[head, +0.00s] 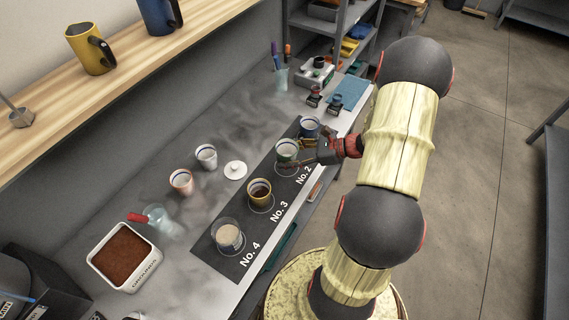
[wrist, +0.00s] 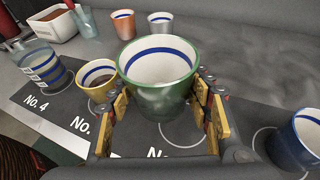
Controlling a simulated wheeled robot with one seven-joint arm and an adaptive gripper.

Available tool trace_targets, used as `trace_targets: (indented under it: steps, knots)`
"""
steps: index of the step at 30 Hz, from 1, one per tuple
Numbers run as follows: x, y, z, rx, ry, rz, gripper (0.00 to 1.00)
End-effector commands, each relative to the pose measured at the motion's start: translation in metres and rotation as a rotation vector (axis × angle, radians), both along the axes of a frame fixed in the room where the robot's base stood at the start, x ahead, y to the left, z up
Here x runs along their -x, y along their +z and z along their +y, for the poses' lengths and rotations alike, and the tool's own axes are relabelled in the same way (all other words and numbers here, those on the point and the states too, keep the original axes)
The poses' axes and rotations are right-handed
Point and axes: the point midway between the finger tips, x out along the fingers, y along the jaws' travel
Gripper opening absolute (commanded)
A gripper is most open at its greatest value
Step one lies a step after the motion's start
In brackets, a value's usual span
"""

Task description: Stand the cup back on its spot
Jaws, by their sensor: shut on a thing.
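A green cup (head: 287,147) with a white inside and a blue band is upright between the fingers of my gripper (head: 306,155). In the wrist view the green cup (wrist: 160,98) is clasped by yellow-padded fingers on both sides. Its inside looks empty. A white ring (wrist: 184,133) on the dark mat shows partly behind and below the cup, near the "No. 2" label (head: 303,175). The cup looks a little above the mat, though its base is partly hidden. I cannot tell how well it lines up with the ring.
On the dark mat (head: 205,262) stand a yellow cup (head: 259,190) with dark liquid, a glass (head: 227,235) and a blue cup (head: 309,127), close beside my gripper. Orange (head: 182,181) and white (head: 206,156) cups and a white lid (head: 235,170) stand behind.

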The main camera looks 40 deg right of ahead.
Motion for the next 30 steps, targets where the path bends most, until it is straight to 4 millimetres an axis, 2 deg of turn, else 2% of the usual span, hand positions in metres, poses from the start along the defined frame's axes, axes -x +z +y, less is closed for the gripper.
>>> trace_targets:
  steps: [1,3,14,21,30]
  knots:
    - [-0.006,-0.015,-0.002,-0.005,0.002,0.003,0.13]
    - [-0.014,-0.025,-0.006,-0.003,0.001,0.002,0.13]
    - [-0.033,-0.047,-0.015,-0.002,0.0,0.001,0.13]
    - [-0.035,-0.08,-0.016,-0.003,-0.002,0.002,0.13]
    - [-0.035,-0.079,-0.016,-0.002,-0.001,0.0,0.13]
